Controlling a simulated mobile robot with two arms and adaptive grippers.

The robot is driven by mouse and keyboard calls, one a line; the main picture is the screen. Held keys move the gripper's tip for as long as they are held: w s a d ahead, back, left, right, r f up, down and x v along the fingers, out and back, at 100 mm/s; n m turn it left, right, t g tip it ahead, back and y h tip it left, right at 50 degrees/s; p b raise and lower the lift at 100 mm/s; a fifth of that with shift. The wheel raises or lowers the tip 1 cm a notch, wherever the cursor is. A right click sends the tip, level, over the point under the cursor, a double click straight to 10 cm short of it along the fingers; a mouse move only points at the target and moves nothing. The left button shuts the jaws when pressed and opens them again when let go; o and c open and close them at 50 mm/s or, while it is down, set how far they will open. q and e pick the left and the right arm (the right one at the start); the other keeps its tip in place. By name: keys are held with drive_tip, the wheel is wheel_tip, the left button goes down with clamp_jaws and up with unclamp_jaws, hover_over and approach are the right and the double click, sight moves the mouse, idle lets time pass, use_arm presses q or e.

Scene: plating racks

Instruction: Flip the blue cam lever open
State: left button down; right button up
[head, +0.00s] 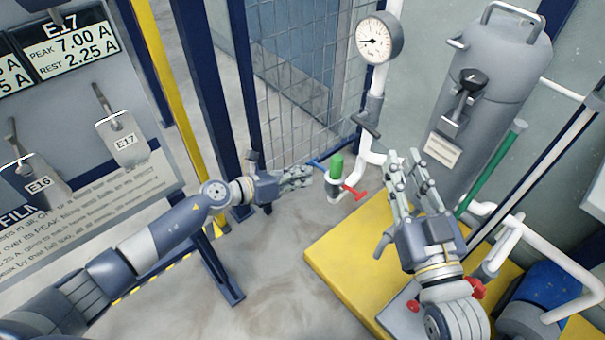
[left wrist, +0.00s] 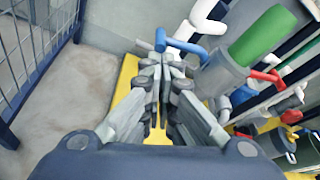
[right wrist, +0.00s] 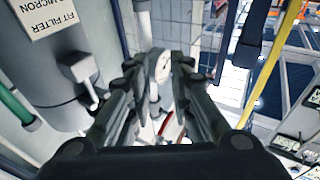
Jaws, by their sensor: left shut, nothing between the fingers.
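The blue cam lever (head: 317,164) sticks out to the left of a grey coupling that holds a green plug (head: 336,167). A red lever (head: 355,193) sticks out on the other side. In the left wrist view the blue lever (left wrist: 180,44) lies just beyond the fingertips, and whether they touch it I cannot tell. My left gripper (head: 308,173) is shut and empty beside the blue lever; its closed fingertips show in the left wrist view (left wrist: 166,64). My right gripper (head: 406,160) is open and empty, raised over the yellow platform.
A white pipe with a gauge (head: 379,38) rises behind the coupling. A grey filter tank (head: 490,95) stands at the right. The yellow platform (head: 340,240) lies below my right gripper. A mesh fence (head: 290,85) and blue posts stand behind my left arm.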

use_arm(q)
drive_tip(key=shift+w+r+m+t+y+p, duration=0.1)
drive_tip(key=shift+r+m+t+y+p, duration=0.25)
drive_tip(key=shift+m+p, duration=0.4)
use_arm(e)
wheel_tip(320, 180, down, 10)
drive_tip(key=s+d+g+h, duration=0.1)
drive_tip(key=g, duration=0.4)
drive_tip(key=shift+s+d+r+g+h, duration=0.15)
drive_tip(key=shift+s+d+g+h, duration=0.15)
drive_tip(key=shift+d+h, duration=0.1)
use_arm(q)
drive_tip(key=shift+a, duration=0.1)
use_arm(e)
drive_tip(key=shift+w+r, duration=0.1)
use_arm(q)
drive_tip(key=shift+w+a+b, duration=0.55)
drive_tip(key=shift+w+b, duration=0.05)
use_arm(e)
wheel_tip(320, 180, up, 6)
drive_tip(key=w+a+t+y, duration=0.1)
drive_tip(key=t, duration=0.2)
drive_tip(key=shift+w+a+r+t, duration=0.15)
drive_tip(key=shift+w+a+t, duration=0.05)
drive_tip(key=shift+w+t, duration=0.1)
